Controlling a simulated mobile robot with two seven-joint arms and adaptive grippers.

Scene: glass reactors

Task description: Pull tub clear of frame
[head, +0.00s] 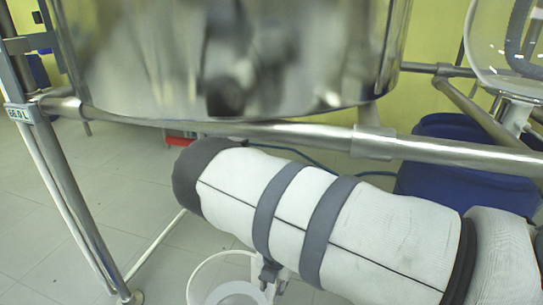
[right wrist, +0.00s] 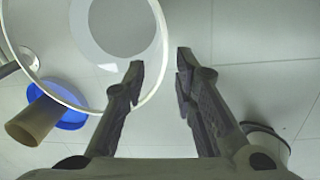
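The white round tub (head: 203,267) is low in the head view, cut off by the bottom edge, below the metal frame (head: 290,135). Its thin pale rim (right wrist: 164,50) fills the upper left of the right wrist view, with a grey disc inside it. My right gripper (right wrist: 160,66) is open, its two dark fingers apart. In that view the rim's right side runs through the gap between the fingertips; I cannot tell whether they touch it. The right gripper also shows small in the head view (head: 272,277), partly hidden by my sleeved arm. My left gripper is not in view.
A shiny steel vessel (head: 230,55) hangs above the frame. A slanted post (head: 78,200) stands at the left. A blue drum (head: 455,160) stands behind my arm at the right. A red object (head: 180,140) lies farther back. The tiled floor (head: 60,240) at left is mostly clear.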

